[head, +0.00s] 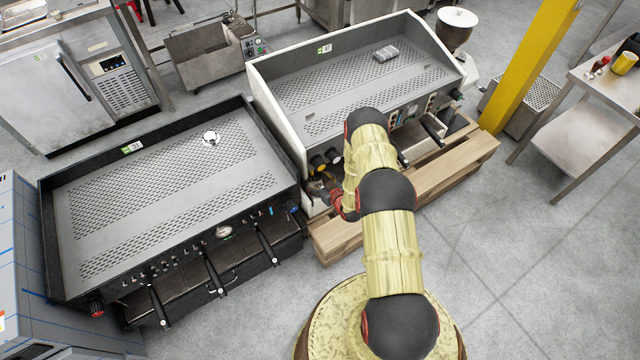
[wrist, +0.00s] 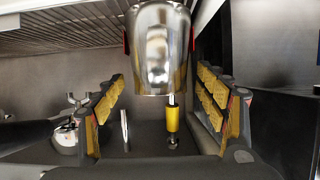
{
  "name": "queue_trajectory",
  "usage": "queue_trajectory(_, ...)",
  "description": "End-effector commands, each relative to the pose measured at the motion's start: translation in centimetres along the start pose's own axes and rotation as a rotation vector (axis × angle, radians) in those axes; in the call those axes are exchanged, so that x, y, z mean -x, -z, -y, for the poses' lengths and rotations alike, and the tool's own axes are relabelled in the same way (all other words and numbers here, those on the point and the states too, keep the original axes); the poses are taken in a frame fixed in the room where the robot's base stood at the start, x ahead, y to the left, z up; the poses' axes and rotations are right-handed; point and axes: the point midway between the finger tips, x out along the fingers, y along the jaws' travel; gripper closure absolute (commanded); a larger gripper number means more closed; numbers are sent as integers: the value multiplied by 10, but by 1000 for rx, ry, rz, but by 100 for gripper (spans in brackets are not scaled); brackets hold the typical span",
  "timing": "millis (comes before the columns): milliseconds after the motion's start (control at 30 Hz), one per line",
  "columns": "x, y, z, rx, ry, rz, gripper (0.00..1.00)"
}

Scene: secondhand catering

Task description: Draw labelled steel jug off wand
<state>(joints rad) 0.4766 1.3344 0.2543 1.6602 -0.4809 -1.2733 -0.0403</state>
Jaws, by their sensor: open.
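The steel jug (wrist: 158,52) is shiny and hangs at the top middle of the wrist view. A wand with a yellow sleeve (wrist: 172,120) shows just below it in the picture, its upper end hidden by the jug. No label can be read. My gripper (wrist: 160,85) is open, with yellow-padded fingers to the left and right of the jug's lower part; I cannot tell whether either touches it. In the head view my gripper (head: 328,192) is at the left front of the white-sided espresso machine (head: 350,75), partly hidden by my arm. The jug cannot be made out there.
A second, black espresso machine (head: 165,190) stands close on the left. The white-sided machine rests on a wooden pallet (head: 460,155). In the wrist view a short steel tube (wrist: 125,128) stands left of the wand.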

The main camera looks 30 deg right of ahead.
Motion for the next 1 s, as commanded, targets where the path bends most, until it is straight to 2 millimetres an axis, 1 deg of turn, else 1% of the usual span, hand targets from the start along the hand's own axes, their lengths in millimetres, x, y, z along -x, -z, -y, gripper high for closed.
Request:
queue_trajectory(133,-7,-1,1,-1,1,0,27)
queue_trajectory(400,-8,0,0,-1,0,0,27)
queue_trajectory(1000,-8,0,0,-1,0,0,62)
